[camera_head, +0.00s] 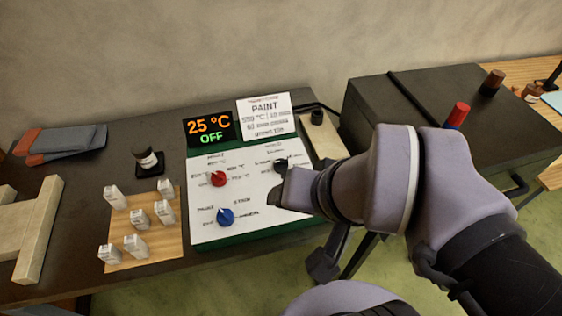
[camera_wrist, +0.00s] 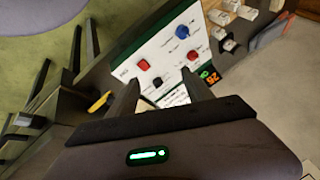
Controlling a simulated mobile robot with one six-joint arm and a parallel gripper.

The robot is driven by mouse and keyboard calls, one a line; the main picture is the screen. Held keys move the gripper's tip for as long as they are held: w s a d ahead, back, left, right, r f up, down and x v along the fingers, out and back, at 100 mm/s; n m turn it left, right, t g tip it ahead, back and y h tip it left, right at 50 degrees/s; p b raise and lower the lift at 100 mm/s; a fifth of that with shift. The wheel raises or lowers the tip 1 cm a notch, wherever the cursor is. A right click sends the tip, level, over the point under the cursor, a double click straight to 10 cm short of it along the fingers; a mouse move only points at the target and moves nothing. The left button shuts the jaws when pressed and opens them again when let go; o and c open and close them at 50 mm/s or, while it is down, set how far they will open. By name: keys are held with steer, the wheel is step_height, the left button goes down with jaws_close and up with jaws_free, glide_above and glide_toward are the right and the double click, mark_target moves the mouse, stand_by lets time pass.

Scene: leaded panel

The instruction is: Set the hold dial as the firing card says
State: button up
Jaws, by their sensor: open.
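The white control panel (camera_head: 250,222) has a red dial (camera_head: 218,179), a blue dial (camera_head: 225,216) and a black dial (camera_head: 281,164) at upper right, which appears to be the hold dial. Its scale is too small to read. My gripper (camera_head: 290,188) is over the panel's right side. In the wrist view, my open gripper (camera_wrist: 160,78) has its two fingers on either side of the black dial (camera_wrist: 157,81) in the picture; I cannot tell whether they touch it. The firing card (camera_head: 264,116) stands behind the panel, headed PAINT, with a blurred temperature and minutes line.
The display (camera_head: 208,127) reads 25 °C and OFF. A red button (camera_wrist: 143,65) is near one finger. A wooden board (camera_head: 150,255) with several white pieces is left of the panel, a jar (camera_head: 147,158) behind it. A dark kiln-like box (camera_head: 430,110) stands right.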

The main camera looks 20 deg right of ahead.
steer(key=w+d+r+n+g+p, duration=0.1)
steer(key=w+r+n+g+p, duration=0.15)
steer(key=w+r+n, duration=0.35)
steer(key=n+g+h+p, duration=0.2)
steer(key=n+g+p, duration=0.15)
steer(key=n, duration=0.75)
glide_above(281, 161)
step_height(281, 161, down, 9)
step_height(281, 161, down, 15)
steer(key=b, duration=0.5)
steer(key=shift+f+b, duration=0.2)
steer(key=shift+b, duration=0.2)
steer(key=shift+f, duration=0.6)
